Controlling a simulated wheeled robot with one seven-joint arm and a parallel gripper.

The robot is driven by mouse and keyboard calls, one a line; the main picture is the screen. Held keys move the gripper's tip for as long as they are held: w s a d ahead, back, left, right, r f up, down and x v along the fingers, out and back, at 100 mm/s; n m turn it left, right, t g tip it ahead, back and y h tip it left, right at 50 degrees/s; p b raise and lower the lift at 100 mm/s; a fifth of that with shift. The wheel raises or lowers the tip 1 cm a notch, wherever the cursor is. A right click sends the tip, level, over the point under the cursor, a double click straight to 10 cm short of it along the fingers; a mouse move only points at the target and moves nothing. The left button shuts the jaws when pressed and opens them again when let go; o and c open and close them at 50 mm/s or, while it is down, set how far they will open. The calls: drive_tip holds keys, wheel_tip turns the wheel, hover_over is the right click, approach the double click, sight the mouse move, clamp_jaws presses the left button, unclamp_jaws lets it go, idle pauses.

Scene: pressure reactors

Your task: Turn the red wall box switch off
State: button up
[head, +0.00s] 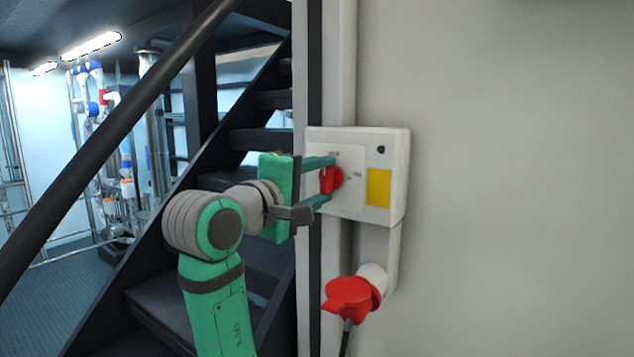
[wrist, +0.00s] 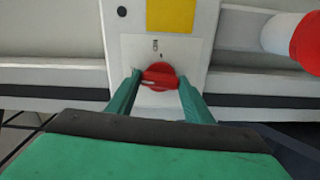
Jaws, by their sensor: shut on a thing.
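The red rotary switch (head: 331,180) sits on the pale front plate of the white wall box (head: 393,150). In the wrist view the red switch (wrist: 161,76) lies between my fingers, its ridge running roughly across from one finger to the other. My gripper (head: 327,180) has its green fingers above and below the switch in the head view. In the wrist view my gripper (wrist: 157,83) is shut on the switch, with a finger on each side. Small marks on the plate are too blurred to read.
A yellow label (head: 379,187) is on the box, right of the switch. A red plug (head: 350,298) with a dark cable hangs below. Dark stairs (head: 262,138) and a handrail (head: 110,130) stand left. The wall at right is bare.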

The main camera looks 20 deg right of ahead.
drive_tip(key=shift+s+d+f+n, duration=0.1)
drive_tip(key=shift+d+n, duration=0.05)
drive_tip(key=shift+n, duration=0.55)
drive_tip(key=o, duration=1)
drive_tip(key=shift+o, duration=0.2)
drive_tip(key=shift+s+a, duration=0.3)
drive_tip(key=shift+a, duration=0.2)
drive_tip(key=v, duration=0.9)
drive_tip(key=shift+s+a, duration=0.2)
drive_tip(key=shift+a, duration=0.1)
